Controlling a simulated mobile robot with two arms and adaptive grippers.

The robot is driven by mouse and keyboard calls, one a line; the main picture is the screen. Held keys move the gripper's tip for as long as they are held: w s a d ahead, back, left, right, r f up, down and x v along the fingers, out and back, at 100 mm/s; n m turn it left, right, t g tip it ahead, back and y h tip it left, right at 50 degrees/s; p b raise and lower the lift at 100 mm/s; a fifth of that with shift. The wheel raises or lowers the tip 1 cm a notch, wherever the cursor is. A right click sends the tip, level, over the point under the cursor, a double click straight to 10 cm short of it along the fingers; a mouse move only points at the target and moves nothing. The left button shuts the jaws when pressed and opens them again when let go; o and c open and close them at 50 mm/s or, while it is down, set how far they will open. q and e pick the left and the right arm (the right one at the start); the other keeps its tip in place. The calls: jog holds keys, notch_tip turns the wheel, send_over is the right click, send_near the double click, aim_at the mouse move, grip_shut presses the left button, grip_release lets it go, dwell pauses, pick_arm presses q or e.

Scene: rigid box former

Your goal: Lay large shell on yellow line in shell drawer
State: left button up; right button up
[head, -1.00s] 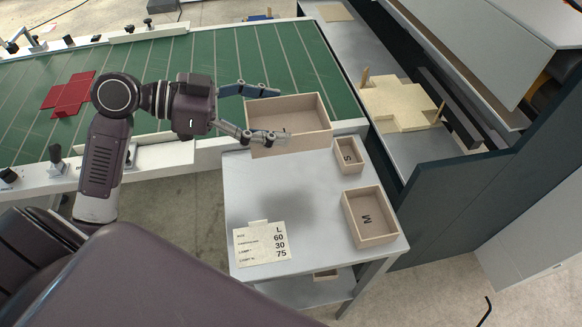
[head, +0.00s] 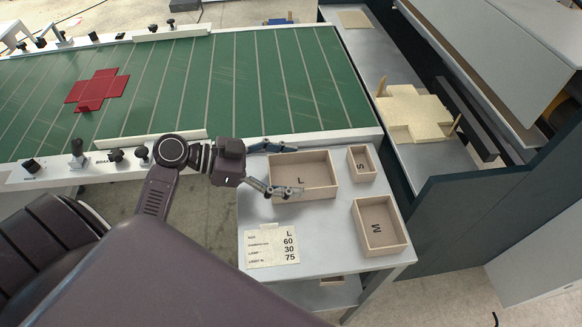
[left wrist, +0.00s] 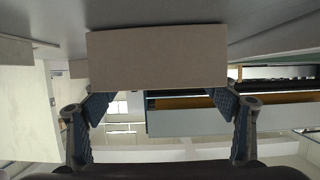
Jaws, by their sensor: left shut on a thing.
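The large shell (head: 319,191) is an open tan box with an L on its inside floor. It sits at or just above the back left of the grey table; a gap underneath cannot be made out. My left gripper (head: 295,168) reaches it from the left and is shut on its left end, one finger toward the back and one toward the front. In the left wrist view the shell's plain end wall (left wrist: 157,57) fills the space ahead of the fingers (left wrist: 162,105). My right gripper is not in view. I see no drawer or yellow line.
A small S box (head: 361,164) and a medium M box (head: 380,226) stand to the right on the grey table (head: 330,250). A size card (head: 271,246) lies at the front left. Behind is a green conveyor (head: 235,90) with a red flat cross (head: 98,90).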

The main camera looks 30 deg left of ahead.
pick_arm(q)
jog(key=shift+f, duration=0.2)
jog(key=o, duration=1.3)
jog(key=shift+r, duration=0.1)
jog(key=shift+c, duration=0.2)
jog(key=shift+r, duration=0.1)
